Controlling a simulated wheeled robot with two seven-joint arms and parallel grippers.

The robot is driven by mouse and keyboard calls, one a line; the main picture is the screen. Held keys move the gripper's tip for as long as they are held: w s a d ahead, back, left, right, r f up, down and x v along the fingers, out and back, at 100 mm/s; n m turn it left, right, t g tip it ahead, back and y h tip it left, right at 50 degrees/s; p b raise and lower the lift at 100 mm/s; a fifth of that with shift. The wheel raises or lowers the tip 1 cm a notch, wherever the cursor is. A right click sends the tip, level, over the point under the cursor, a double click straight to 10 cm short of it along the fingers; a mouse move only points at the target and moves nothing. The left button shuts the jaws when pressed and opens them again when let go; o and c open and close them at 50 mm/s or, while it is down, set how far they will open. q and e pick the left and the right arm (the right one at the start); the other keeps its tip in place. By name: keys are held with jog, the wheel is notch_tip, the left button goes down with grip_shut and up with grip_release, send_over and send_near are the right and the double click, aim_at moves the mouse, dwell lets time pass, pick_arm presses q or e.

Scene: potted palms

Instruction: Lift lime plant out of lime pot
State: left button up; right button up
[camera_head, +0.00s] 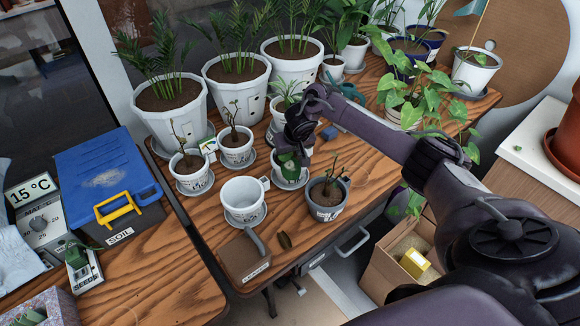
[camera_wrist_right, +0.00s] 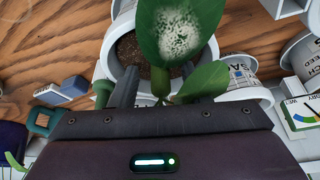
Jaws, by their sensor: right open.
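A small plant with broad green leaves (camera_head: 289,162), one with a whitish patch in the right wrist view (camera_wrist_right: 180,32), grows in a small white pot (camera_head: 291,182) on a saucer. I take these for the lime plant and lime pot; I cannot read that name. The pot's rim and dark soil show in the right wrist view (camera_wrist_right: 130,48). My right gripper (camera_wrist_right: 158,88) points down over this pot, open, with its fingers on either side of the stem. A leaf hides part of one finger. It also shows in the head view (camera_head: 292,148). My left gripper is not in view.
An empty white pot (camera_head: 243,199) and a grey pot with a seedling (camera_head: 326,201) stand in front. Two seedling pots (camera_head: 191,172) (camera_head: 236,148) stand left, large palms (camera_head: 238,92) behind. A blue-lidded soil bin (camera_head: 104,177) stands left.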

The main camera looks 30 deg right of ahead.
grip_shut()
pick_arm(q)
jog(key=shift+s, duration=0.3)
pick_arm(e)
jog(key=shift+r, duration=0.1)
pick_arm(q)
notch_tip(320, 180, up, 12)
jog(key=p, duration=1.1)
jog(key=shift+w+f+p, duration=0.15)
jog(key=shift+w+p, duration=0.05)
jog(key=shift+p, duration=0.15)
pick_arm(e)
notch_tip(320, 180, up, 29)
